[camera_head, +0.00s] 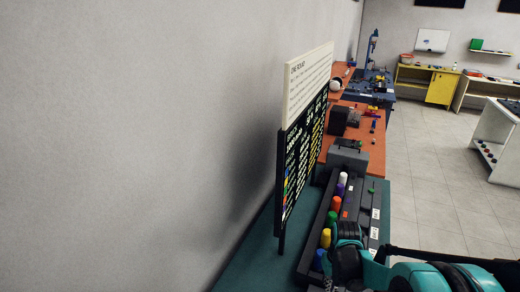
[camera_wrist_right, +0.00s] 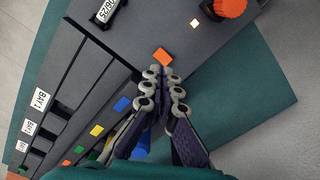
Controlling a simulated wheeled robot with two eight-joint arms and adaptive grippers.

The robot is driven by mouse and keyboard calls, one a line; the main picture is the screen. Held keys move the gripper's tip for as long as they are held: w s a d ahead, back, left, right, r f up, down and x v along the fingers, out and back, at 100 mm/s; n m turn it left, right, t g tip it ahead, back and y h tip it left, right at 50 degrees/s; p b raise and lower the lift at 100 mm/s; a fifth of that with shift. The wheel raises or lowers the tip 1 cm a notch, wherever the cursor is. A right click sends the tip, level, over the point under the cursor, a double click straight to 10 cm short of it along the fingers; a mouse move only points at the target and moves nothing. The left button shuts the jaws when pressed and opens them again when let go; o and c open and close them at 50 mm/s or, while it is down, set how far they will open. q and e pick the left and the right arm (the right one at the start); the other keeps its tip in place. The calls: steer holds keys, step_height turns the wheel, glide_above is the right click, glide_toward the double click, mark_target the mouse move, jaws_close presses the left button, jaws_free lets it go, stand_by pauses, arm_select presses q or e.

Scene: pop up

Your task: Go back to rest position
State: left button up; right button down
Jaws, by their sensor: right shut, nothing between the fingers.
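My right arm comes in at the bottom right of the head view, with the dark right gripper (camera_head: 347,252) over the near end of the grey pop-up console (camera_head: 350,208). In the right wrist view the right gripper (camera_wrist_right: 164,78) has its fingertips together with nothing between them. An orange square (camera_wrist_right: 163,56) on the console shows just beyond the tips. My left gripper is in neither view.
A row of coloured pegs, among them a red one (camera_head: 335,203), stands along the console. A black sign board (camera_head: 300,155) rises to its left, near the wall. An orange knob (camera_wrist_right: 230,8) shows in the wrist view. Tiled floor (camera_head: 420,170) at right is clear.

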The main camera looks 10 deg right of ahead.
steer(key=s+a+r+t+b, duration=0.3)
steer(key=s+a+r+t, duration=0.4)
steer(key=s+a+r, duration=0.3)
steer(key=shift+s+a, duration=0.25)
steer(key=shift+s, duration=0.3)
stand_by(0.4)
